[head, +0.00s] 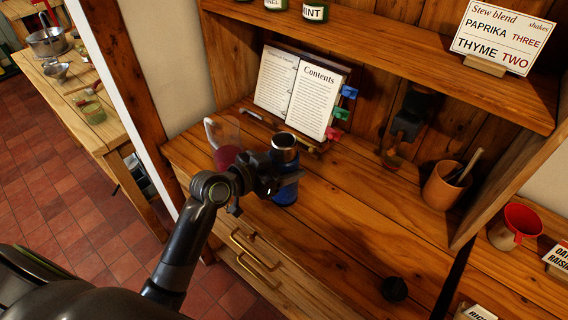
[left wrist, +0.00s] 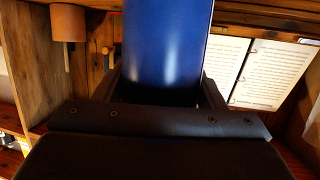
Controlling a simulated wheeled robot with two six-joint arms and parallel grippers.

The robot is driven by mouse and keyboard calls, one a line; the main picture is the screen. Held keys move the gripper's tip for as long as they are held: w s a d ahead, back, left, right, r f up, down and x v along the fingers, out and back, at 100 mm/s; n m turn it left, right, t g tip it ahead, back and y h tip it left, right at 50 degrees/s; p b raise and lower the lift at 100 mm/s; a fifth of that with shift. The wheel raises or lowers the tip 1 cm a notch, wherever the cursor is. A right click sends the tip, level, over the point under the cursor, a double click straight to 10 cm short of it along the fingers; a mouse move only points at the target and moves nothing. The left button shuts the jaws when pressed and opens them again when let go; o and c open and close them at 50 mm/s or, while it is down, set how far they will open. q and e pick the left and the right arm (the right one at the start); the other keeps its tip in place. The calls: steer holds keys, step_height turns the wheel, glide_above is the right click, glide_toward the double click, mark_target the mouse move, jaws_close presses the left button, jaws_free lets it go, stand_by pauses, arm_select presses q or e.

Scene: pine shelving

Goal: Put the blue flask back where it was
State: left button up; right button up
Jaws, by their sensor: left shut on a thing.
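The blue flask (head: 285,196) has a silver top and stands roughly upright over the wooden counter (head: 330,225). My left gripper (head: 284,180) is shut around its middle and hides part of its body. In the left wrist view the flask's blue body (left wrist: 167,45) fills the space between the fingers. I cannot tell whether its base touches the counter. My right gripper is not in view.
An open book (head: 296,90) on a stand is behind the flask, and a glass jug (head: 225,150) with red contents is close on its left. A dark grinder-like thing (head: 408,115), a brown pot (head: 443,187) and a black round piece (head: 394,289) are to the right. The counter's middle is bare.

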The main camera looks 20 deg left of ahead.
arm_select(q)
steer(key=o, duration=1.3)
steer(key=shift+o, duration=0.2)
